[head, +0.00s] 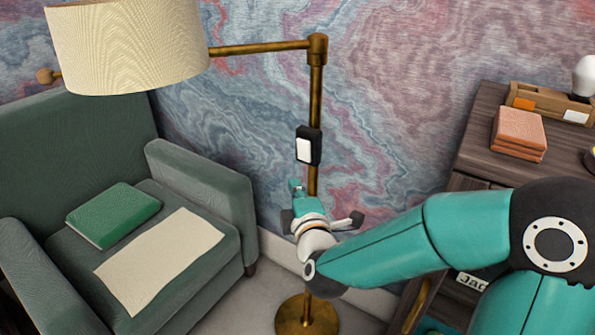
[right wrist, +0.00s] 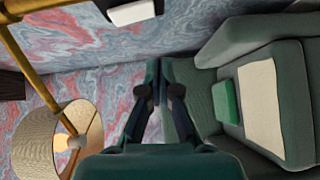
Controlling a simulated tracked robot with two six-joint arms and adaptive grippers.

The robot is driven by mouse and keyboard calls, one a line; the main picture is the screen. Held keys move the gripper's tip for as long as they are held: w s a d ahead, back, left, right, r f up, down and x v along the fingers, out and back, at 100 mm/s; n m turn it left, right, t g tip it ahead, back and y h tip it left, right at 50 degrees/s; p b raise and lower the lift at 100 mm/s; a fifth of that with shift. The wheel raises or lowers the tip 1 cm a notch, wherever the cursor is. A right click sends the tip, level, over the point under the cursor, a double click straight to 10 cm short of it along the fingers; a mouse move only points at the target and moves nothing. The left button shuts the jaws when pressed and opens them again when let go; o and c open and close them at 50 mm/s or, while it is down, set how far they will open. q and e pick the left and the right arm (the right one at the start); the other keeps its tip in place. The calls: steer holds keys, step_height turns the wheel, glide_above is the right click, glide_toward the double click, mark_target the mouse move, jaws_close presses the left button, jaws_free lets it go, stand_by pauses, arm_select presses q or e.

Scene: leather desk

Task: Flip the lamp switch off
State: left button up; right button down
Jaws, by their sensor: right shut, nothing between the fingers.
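The floor lamp has a brass pole (head: 315,100) and a cream shade (head: 130,45). In the right wrist view the shade (right wrist: 38,148) shows a warm glow inside. The lamp switch (head: 308,146) is a black box with a white rocker, mounted on the pole. Its edge also shows at the top of the right wrist view (right wrist: 132,11). My right gripper (head: 296,188) is shut and empty, just below the switch and close to the pole, apart from the switch. Its fingers (right wrist: 160,92) also show in the right wrist view. My left gripper is not in view.
A green armchair (head: 80,140) stands at left with a green cushion (head: 112,215) and a cream cloth (head: 160,260). A dark wooden desk (head: 470,135) at right holds orange blocks (head: 518,132) and a wooden organizer (head: 550,102). The lamp's round base (head: 306,316) rests on the floor.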

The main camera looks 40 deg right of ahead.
steer(key=b+v, duration=0.2)
steer(key=v, duration=0.1)
steer(key=f+b+v, duration=0.1)
steer(key=b+v, duration=0.1)
steer(key=shift+s+r, duration=0.1)
steer(key=shift+s, duration=0.2)
